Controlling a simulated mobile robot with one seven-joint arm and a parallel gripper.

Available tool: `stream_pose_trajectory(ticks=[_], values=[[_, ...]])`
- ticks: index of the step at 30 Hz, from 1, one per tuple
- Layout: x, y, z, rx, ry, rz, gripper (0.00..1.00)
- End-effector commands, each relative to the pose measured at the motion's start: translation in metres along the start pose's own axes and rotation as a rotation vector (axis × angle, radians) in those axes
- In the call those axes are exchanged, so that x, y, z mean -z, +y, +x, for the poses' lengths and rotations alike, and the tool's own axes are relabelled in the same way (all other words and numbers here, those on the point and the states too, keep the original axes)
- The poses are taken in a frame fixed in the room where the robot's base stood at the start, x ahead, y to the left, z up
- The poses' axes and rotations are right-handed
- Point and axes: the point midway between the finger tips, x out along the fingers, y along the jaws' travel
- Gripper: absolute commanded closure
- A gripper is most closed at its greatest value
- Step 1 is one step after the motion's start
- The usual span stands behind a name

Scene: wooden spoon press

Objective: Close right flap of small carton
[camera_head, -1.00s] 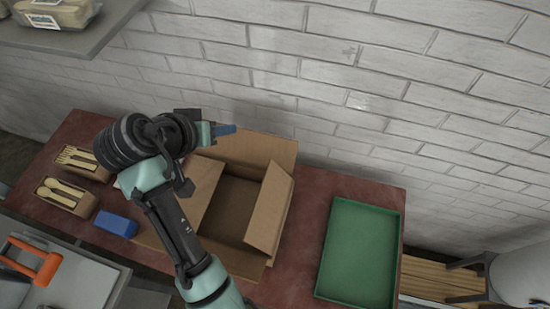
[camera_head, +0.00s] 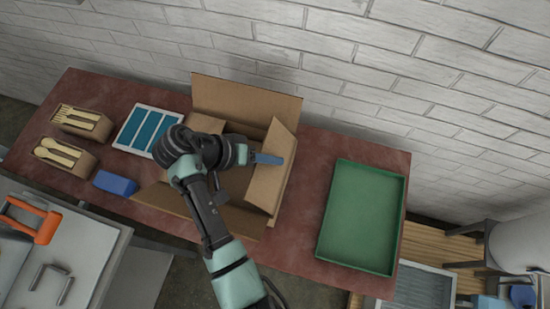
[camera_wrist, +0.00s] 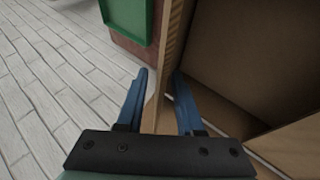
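The small brown carton (camera_head: 240,220) stands open on the red table. Its right flap (camera_head: 272,170) stands up, tilted, along the right side. My gripper (camera_head: 268,158) is at the upper part of this flap, with blue fingers pointing right. In the wrist view my gripper (camera_wrist: 162,85) has its fingers apart, one on each side of the edge of a cardboard panel (camera_wrist: 168,50), which looks like the right flap. I cannot see a firm grip on it. My arm hides part of the carton's inside and left side.
The tall back flap (camera_head: 245,100) stands up behind my gripper. A green tray (camera_head: 323,225) lies to the right, with bare table between. To the left are a blue-celled tray (camera_head: 139,128), a blue block (camera_head: 114,183) and cutlery boxes (camera_head: 64,160). A brick wall is behind.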

Motion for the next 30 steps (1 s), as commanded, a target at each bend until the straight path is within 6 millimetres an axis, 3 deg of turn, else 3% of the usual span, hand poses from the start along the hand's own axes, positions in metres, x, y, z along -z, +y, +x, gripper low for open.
stream_pose_trajectory(ticks=[6, 17, 23, 30], values=[[0.0, 0.0, 0.025, 0.0, -0.001, -0.001, 0.64], [0.0, 0.0, 0.029, 0.001, 0.0, -0.001, 0.64], [0.0, 0.0, 0.029, 0.001, 0.0, 0.0, 1.0], [0.0, 0.0, 0.029, 0.001, 0.001, 0.0, 1.0]])
